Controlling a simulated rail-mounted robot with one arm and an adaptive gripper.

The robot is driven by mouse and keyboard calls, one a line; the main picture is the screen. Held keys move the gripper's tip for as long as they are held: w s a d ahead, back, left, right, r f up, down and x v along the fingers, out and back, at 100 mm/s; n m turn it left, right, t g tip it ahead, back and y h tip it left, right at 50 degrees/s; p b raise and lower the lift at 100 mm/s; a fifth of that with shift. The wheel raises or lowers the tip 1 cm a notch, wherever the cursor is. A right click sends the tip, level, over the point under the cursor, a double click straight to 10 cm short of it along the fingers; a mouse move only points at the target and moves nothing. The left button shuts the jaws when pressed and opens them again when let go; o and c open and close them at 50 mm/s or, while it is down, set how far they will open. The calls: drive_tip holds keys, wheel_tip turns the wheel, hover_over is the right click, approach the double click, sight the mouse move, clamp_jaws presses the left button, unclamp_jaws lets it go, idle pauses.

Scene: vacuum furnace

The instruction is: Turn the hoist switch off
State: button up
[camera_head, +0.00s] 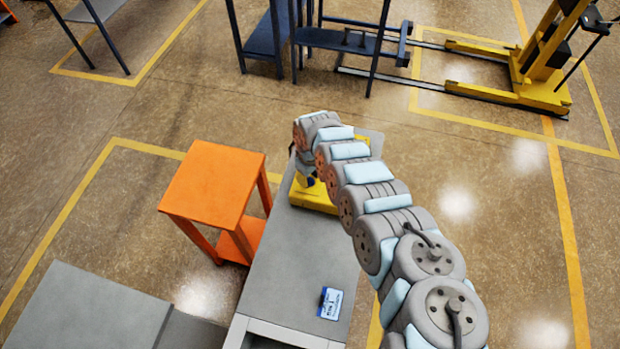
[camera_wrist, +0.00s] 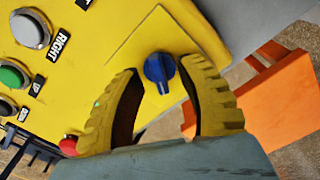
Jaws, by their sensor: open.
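In the wrist view, a yellow control panel (camera_wrist: 95,50) fills the upper left. A blue rotary knob (camera_wrist: 160,70), which looks like the hoist switch, sits on a raised square plate near the panel's edge. My gripper (camera_wrist: 163,72) is open, with one ridged yellow finger on each side of the knob and visible gaps between. Whether the fingers reach down to the knob's depth I cannot tell. The knob's on or off position is not readable. In the head view, the yellow box (camera_head: 314,198) is on a grey bench, partly behind my arm, which hides the gripper.
The panel also has a silver button (camera_wrist: 28,30) labelled RIGHT, a green button (camera_wrist: 12,76) and a red button (camera_wrist: 70,145). An orange table (camera_head: 212,185) stands left of the grey bench (camera_head: 305,260). A blue-white card (camera_head: 330,303) lies on the bench. A yellow lift (camera_head: 535,70) stands at the back right.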

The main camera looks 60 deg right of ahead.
drive_tip(key=shift+f, duration=0.25)
clamp_jaws()
drive_tip(key=shift+n, duration=0.3)
drive_tip(key=n, duration=0.5)
drive_tip(key=shift+b, duration=0.35)
drive_tip(key=n, duration=0.6)
drive_tip(key=shift+n, duration=0.3)
idle(0.4)
